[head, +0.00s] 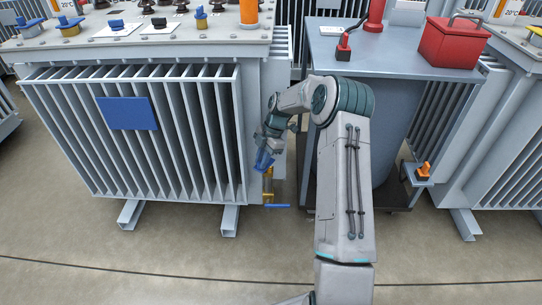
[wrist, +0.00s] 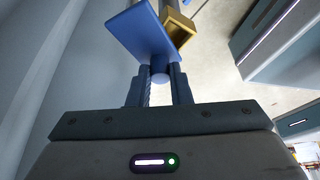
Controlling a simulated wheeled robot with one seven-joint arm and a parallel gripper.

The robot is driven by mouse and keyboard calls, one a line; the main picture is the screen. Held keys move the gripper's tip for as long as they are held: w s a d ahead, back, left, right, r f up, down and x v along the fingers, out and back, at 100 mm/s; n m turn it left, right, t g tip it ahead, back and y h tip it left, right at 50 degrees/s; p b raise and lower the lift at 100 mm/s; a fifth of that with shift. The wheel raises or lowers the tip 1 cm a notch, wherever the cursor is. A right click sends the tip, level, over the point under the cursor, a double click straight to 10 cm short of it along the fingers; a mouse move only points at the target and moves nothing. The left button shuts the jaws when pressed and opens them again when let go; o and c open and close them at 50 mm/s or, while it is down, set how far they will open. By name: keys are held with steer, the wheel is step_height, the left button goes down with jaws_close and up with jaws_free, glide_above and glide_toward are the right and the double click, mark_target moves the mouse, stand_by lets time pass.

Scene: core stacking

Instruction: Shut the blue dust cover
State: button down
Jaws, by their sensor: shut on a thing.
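The blue dust cover (wrist: 146,30) is a flat plate in the wrist view. A short round blue knob (wrist: 160,79) shows just below it, between the fingers. My gripper (wrist: 160,72) is shut on this knob. A brass fitting with a dark open mouth (wrist: 178,24) is just behind and right of the plate. The plate is tilted and overlaps part of the fitting; I cannot tell whether they touch. In the head view the blue cover (head: 264,161) is at my gripper, above the brass fitting (head: 268,185) beside the transformer's lower right corner.
A blue lever (head: 278,206) sticks out below the brass fitting. The finned grey transformer (head: 140,135) stands close on the left. The front floor (head: 150,270) is clear.

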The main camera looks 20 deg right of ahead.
steer(key=shift+d, duration=0.1)
stand_by(0.3)
steer(key=c, duration=1.3)
jaws_free()
